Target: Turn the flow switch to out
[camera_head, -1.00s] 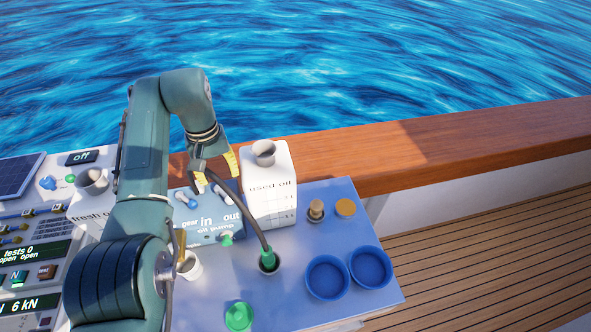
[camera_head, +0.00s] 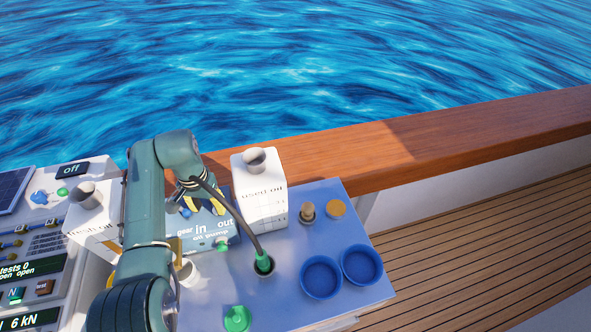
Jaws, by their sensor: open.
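The blue-grey oil pump box (camera_head: 232,240) stands in the middle of the panel, with the words "gear", "in" and "out" on its top. A small blue knob (camera_head: 186,212) sits near "gear", partly hidden by my gripper. Which part is the flow switch, and where it points, I cannot tell. My gripper (camera_head: 201,206) is open, its yellow-tipped fingers spread low over the back of the pump box, beside the blue knob. I cannot tell whether a finger touches anything.
The white used oil box (camera_head: 262,200) stands close to the right of my gripper. A dark hose (camera_head: 238,222) arches from behind my gripper to a green fitting (camera_head: 264,262). The fresh oil box (camera_head: 88,232) is left. Two blue cups (camera_head: 320,277) lie right.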

